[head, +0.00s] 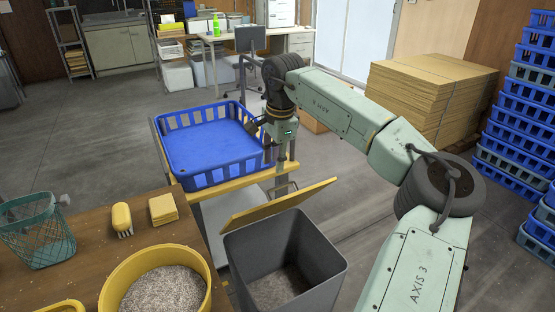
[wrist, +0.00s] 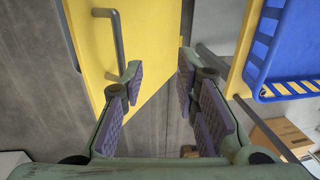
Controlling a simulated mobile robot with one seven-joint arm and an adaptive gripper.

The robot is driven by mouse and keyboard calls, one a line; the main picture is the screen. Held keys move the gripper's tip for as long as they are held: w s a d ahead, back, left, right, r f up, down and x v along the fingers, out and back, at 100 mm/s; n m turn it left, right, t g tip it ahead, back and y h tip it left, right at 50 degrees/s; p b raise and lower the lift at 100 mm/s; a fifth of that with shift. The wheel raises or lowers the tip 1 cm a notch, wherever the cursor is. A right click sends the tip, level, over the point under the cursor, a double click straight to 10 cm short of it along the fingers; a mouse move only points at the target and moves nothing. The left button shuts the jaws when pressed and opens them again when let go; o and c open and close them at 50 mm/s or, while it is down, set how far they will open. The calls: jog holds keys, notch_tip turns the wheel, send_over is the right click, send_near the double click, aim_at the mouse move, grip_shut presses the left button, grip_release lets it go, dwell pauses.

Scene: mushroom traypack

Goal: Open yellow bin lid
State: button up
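The grey bin (head: 325,262) stands in the lower middle of the head view, with its inside visible. Its yellow lid (head: 262,210) is tilted up along the bin's far side, partly open. A thin handle (head: 283,187) shows on the lid; in the wrist view the lid (wrist: 155,40) and its dark grey handle (wrist: 118,45) fill the upper left. My gripper (wrist: 157,82) is open, with purple pads and nothing between them. The handle lies by the left finger, not between the fingers; I cannot tell whether they touch. In the head view my gripper (head: 283,155) is above the lid, fingers partly hidden.
A blue crate (head: 187,181) on a yellow-edged cart stands just behind the bin; it is close to my gripper in the wrist view. A wooden table (head: 95,262) holds a yellow tub (head: 112,290) and a green basket (head: 37,243). Stacked cardboard (head: 430,95) stands behind my arm.

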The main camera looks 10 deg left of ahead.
notch_tip(320, 180, up, 5)
jog(key=w+a+p, duration=0.2)
jog(key=w+p, duration=0.1)
jog(key=p, duration=0.3)
jog(key=shift+r, duration=0.15)
jog(key=shift+p, duration=0.6)
notch_tip(320, 180, up, 12)
jog(key=s, duration=0.1)
jog(key=shift+s+d, duration=0.25)
jog(key=shift+d, duration=0.2)
